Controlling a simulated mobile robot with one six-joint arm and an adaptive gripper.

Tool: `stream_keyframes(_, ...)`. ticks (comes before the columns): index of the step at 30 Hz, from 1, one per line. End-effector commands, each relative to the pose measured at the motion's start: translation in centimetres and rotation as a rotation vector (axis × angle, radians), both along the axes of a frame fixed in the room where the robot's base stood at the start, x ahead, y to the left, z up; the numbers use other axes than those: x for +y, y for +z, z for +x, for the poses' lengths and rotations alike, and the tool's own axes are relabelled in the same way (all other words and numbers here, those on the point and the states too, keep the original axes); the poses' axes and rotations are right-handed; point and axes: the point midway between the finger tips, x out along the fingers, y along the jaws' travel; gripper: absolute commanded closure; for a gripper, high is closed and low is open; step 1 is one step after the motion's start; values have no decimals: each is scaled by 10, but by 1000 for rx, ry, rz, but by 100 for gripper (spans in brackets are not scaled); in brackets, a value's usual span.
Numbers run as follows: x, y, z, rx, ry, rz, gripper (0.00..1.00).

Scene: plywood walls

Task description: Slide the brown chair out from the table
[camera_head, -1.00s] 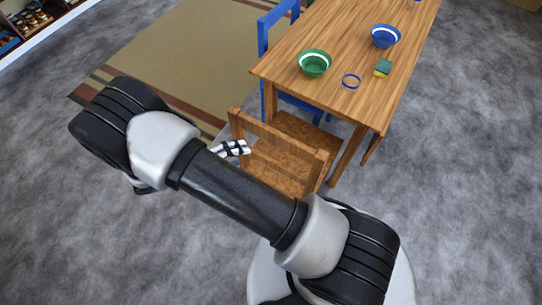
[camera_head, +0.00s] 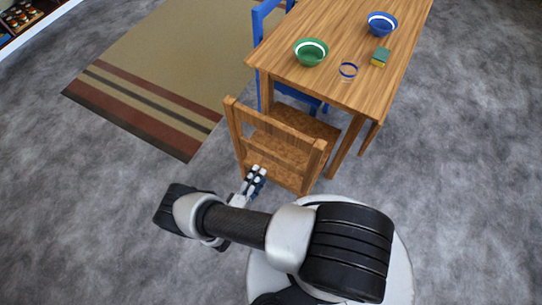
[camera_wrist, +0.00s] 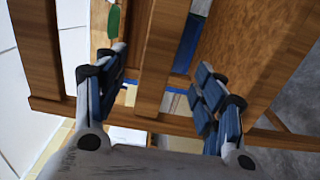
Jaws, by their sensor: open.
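The brown chair (camera_head: 277,130) stands at the near end of the wooden table (camera_head: 330,50), its backrest facing me and its seat partly under the tabletop. My gripper (camera_head: 256,178) is at the near side of the backrest, low and left of its middle. In the wrist view my gripper (camera_wrist: 160,75) is open, with one finger on each side of a wooden bar of the chair (camera_wrist: 162,50). The bar shows between the fingers in the picture; I cannot tell whether they touch it. My arm hides some floor below the chair.
A blue chair (camera_head: 259,20) stands at the table's left side. A striped rug (camera_head: 150,80) lies left. Grey floor is free to both sides.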

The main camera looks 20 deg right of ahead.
Motion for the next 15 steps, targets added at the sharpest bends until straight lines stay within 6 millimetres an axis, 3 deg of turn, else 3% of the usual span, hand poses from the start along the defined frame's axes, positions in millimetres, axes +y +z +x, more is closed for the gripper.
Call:
stream_keyframes(6,-47,0,31,2,-9,-1,37)
stream_keyframes(15,-82,-1,59,1,-4,-1,37)
